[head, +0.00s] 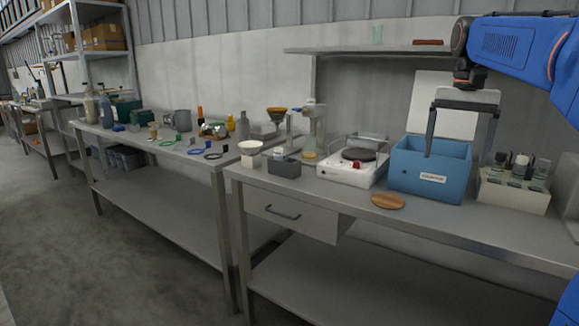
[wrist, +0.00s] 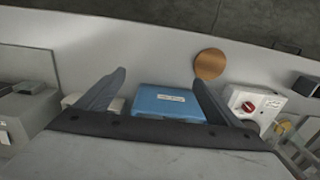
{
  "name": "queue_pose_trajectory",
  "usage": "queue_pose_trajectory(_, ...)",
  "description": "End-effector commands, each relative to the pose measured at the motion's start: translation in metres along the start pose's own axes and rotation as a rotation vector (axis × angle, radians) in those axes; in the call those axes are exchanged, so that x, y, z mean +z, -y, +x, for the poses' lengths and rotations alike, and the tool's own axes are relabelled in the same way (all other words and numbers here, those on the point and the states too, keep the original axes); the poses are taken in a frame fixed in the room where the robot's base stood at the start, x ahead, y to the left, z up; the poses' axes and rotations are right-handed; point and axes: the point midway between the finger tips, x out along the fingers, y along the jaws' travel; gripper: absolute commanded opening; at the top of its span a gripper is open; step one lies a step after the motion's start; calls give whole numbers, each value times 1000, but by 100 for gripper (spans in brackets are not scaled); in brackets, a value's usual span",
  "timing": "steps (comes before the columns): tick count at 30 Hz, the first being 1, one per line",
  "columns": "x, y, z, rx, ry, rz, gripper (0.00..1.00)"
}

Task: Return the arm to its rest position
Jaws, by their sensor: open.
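My gripper (head: 459,132) is at the upper right of the head view, at the end of my blue arm. Its two dark fingers point down and are spread wide apart with nothing between them. In the head view they overlap a blue bin (head: 407,170) with a white label, which stands on the right-hand bench. The wrist view shows both fingers (wrist: 155,85) spread, with the blue bin (wrist: 168,103) between and beyond them. I cannot tell the exact height of the fingertips over the bin.
A rack of dark-capped bottles (head: 514,185) stands right of the bin. A white hotplate (head: 350,174) stands to its left. A round wooden disc (head: 388,201) lies in front. A wall shelf (head: 370,50) runs behind. The left bench (head: 130,142) holds many small items. The floor at left is clear.

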Motion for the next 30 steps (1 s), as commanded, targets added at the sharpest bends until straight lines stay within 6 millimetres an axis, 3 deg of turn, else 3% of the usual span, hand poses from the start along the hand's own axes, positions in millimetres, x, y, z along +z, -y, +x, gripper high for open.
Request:
queue_pose_trajectory(10,31,0,15,-13,-36,-56,87)
queue_pose_trajectory(17,66,-2,35,-28,-77,-120,87)
queue_pose_trajectory(23,116,-8,71,-48,-138,-213,87)
queue_pose_trajectory(30,177,-20,127,-72,-217,-329,87)
